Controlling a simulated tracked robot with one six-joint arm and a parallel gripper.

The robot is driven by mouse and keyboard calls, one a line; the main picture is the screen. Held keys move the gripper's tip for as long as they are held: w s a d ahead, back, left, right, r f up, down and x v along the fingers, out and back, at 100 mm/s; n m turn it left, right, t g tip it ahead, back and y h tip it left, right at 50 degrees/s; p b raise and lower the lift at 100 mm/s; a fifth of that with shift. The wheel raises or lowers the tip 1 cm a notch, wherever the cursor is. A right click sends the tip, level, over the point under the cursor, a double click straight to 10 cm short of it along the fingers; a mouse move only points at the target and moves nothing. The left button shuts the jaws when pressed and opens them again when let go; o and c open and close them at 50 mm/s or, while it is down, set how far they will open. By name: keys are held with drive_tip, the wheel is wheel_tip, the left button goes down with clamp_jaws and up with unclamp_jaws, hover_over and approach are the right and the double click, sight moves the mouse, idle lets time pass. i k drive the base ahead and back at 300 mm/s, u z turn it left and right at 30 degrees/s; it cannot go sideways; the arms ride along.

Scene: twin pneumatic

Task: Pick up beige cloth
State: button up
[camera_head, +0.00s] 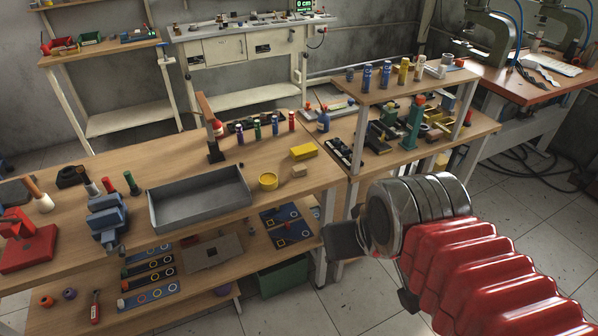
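A small beige piece (299,170) lies on the wooden workbench (322,178), near its right end. It looks like a small folded cloth or block; it is too small to tell which. It sits to the right of a yellow round container (268,181) and just below a yellow box (303,151). My gripper (343,241) is in front of the bench's right end, lower in the picture than the beige piece and apart from it. Its dark fingers are seen edge-on, so whether they are open or shut does not show. I see nothing held.
A grey metal tray (199,222) lies on the bench left of the yellow container. Several coloured bottles and an upright clamp (213,140) stand behind. A blue vise (107,216) is at left. A second bench with a raised shelf (408,88) is at right. Tiled floor lies in front.

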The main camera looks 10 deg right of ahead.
sight(299, 170)
drive_tip(key=z, duration=0.05)
drive_tip(key=i, duration=1)
drive_tip(key=u, duration=0.05)
